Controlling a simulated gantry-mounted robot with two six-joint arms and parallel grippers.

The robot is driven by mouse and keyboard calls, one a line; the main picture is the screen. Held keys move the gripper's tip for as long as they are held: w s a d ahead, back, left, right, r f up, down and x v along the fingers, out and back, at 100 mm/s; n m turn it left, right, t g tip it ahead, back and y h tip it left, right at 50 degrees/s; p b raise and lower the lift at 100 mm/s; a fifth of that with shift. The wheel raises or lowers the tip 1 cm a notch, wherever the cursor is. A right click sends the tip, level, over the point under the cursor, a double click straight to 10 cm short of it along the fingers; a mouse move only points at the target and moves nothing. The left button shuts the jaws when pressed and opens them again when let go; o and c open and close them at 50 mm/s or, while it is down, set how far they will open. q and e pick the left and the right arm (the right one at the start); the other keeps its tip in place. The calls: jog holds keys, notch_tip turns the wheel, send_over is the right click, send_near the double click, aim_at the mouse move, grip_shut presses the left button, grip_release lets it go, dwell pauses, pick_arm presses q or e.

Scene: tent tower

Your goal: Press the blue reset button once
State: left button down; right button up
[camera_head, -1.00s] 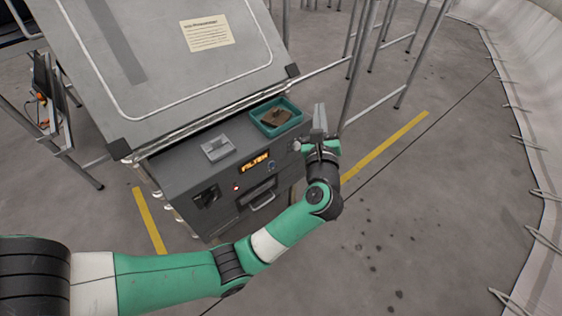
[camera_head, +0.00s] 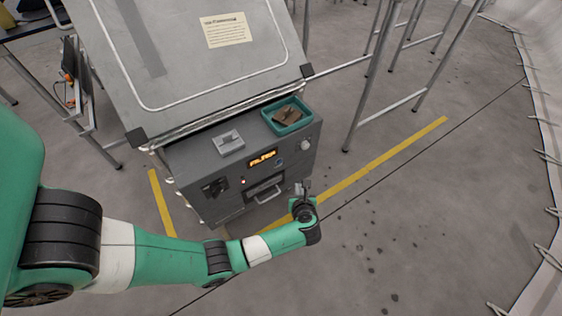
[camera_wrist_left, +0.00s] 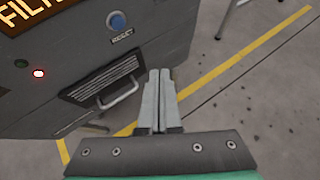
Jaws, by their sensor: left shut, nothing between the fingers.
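The blue reset button (camera_wrist_left: 116,21) shows at the top of the left wrist view, on the dark front panel of a grey machine, above a RESET label. In the head view the button (camera_head: 279,162) is a small blue spot right of the amber display. My left gripper (camera_wrist_left: 161,73) is shut and empty, its fingertips pointing toward the panel from below and to the right of the button. In the head view the left gripper (camera_head: 304,187) is in front of the machine's lower right corner, apart from the button. My right gripper is not in view.
The machine (camera_head: 220,165) has an amber display (camera_head: 263,159), a red light (camera_head: 243,182) and a drawer handle (camera_head: 266,193). Metal legs (camera_head: 364,75) stand at the right; floor in front is clear.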

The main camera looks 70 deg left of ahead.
aim_at(280, 162)
pick_arm(q)
jog(key=shift+w, duration=0.1)
jog(key=s+a, duration=0.2)
jog(key=a, duration=0.6)
jog(key=shift+a, duration=0.3)
jog(key=shift+a+p, duration=0.15)
jog(key=shift+p, duration=0.2)
dwell(1.5)
jog(key=shift+s+a, duration=0.1)
jog(key=shift+a, duration=0.15)
jog(key=shift+s+a, duration=0.1)
jog(key=shift+a, duration=0.35)
dwell(0.7)
jog(key=shift+d, duration=0.1)
jog(key=shift+d+p, duration=0.4)
jog(key=shift+d, duration=0.35)
